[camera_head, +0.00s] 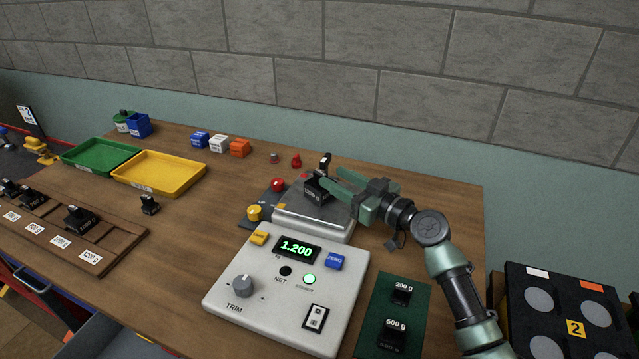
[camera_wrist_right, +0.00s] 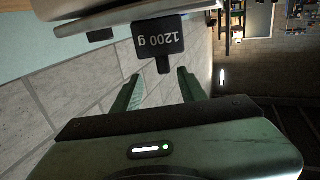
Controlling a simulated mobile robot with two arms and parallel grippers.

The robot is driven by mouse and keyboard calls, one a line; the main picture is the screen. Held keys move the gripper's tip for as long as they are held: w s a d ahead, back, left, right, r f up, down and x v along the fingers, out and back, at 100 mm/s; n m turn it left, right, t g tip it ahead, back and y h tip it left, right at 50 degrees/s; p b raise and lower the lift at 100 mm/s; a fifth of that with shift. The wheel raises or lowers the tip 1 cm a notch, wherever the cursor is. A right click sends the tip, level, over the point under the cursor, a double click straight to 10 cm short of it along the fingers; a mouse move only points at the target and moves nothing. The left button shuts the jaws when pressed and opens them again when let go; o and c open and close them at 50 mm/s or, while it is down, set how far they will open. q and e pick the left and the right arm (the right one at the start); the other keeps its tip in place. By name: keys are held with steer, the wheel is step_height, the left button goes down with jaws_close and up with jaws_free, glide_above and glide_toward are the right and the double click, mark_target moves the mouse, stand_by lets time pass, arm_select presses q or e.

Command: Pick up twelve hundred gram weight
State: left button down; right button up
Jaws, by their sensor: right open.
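The black 1200 g weight (camera_head: 316,189) stands on the metal pan of the scale (camera_head: 312,222), whose green display reads 1.200. In the right wrist view the weight (camera_wrist_right: 158,41) appears upside down, with its label readable and its narrow knob pointing toward the fingers. My right gripper (camera_head: 338,183) is open and close to the weight, on its right side in the head view. In the wrist view the two green fingers (camera_wrist_right: 162,82) are apart with a gap between them, and the knob lies near their tips. My left gripper is not in view.
Green (camera_head: 100,157) and yellow (camera_head: 160,173) trays lie at the left, with a wooden weight rack (camera_head: 70,230) in front. A green mat (camera_head: 395,315) with 200 g and 500 g weights is at front right.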

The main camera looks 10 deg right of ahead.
mark_target(320, 171)
steer(key=x, duration=0.2)
steer(key=p+x, duration=0.1)
steer(key=x, duration=0.2)
steer(key=shift+a+f, duration=0.2)
steer(key=shift+a, duration=0.15)
steer(key=shift+s, duration=0.1)
jaws_close()
stand_by(0.8)
steer(key=shift+r, duration=0.35)
